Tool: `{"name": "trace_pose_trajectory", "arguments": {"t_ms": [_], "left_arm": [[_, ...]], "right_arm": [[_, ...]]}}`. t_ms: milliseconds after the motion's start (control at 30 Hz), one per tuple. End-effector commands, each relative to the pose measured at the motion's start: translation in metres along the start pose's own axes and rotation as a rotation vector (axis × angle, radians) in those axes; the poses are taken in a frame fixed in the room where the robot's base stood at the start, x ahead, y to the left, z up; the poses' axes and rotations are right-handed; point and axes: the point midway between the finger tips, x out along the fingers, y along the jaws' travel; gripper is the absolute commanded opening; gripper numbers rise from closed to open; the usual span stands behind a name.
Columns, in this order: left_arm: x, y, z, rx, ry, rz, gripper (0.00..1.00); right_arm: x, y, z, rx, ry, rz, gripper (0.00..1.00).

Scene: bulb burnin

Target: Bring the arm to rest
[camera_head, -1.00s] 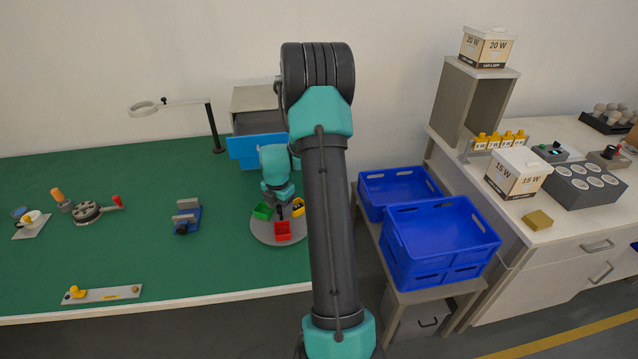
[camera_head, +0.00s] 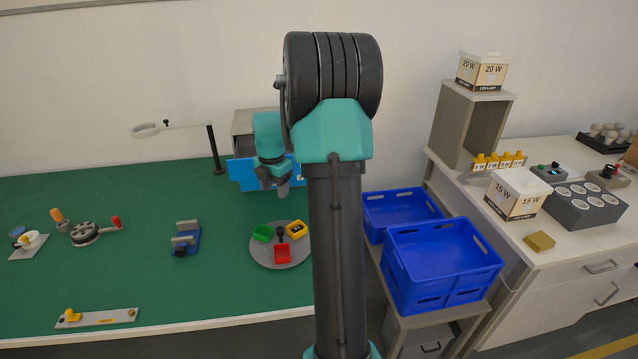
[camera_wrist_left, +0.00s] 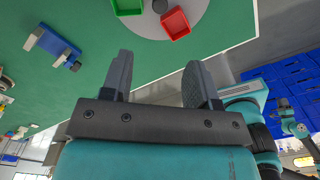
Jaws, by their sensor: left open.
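My left gripper (camera_head: 277,184) is up in the air in front of the blue-fronted drawer unit, above and behind the round grey turntable. In the left wrist view my left gripper (camera_wrist_left: 157,85) is open, its two fingers well apart with nothing between them. My arm's dark links and teal joints stand large across the middle of the head view and hide part of the bench's right end. My right gripper does not show.
The turntable (camera_head: 262,254) holds green, red and yellow bins. A blue clamp (camera_head: 186,238), a crank wheel (camera_head: 87,233) and a magnifier lamp (camera_head: 215,150) stand on the green bench (camera_head: 130,275). Blue crates (camera_head: 440,262) stand right of my arm. Boxes crowd the right counter.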

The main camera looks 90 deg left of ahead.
Motion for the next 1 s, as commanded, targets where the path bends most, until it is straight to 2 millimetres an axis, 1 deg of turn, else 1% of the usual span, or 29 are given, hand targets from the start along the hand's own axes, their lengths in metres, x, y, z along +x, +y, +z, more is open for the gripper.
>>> {"name": "trace_pose_trajectory", "arguments": {"t_ms": [33, 167, 567, 667, 767, 867, 967, 1000], "left_arm": [[-0.004, 0.000, 0.000, 0.000, -0.001, 0.002, 0.55], [-0.006, 0.000, 0.000, 0.000, -0.001, 0.001, 0.55], [-0.005, 0.000, 0.000, 0.001, 0.000, 0.000, 0.55], [0.001, -0.003, 0.004, 0.025, 0.001, -0.005, 0.55], [0.018, -0.013, 0.015, 0.100, 0.002, -0.020, 0.55], [0.048, -0.032, 0.034, 0.240, 0.002, -0.043, 0.55], [0.086, -0.061, 0.057, 0.430, -0.002, -0.072, 0.55], [0.102, -0.075, 0.066, 0.513, -0.005, -0.084, 0.55]], "right_arm": [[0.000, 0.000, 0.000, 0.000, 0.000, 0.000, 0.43], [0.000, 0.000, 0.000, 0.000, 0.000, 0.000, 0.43], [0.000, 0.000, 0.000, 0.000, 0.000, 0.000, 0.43], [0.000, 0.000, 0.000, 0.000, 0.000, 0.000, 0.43], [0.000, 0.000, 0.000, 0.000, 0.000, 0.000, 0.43], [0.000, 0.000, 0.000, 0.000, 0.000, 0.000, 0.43], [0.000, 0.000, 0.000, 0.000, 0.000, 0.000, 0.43], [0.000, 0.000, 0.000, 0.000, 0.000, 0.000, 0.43]]}}
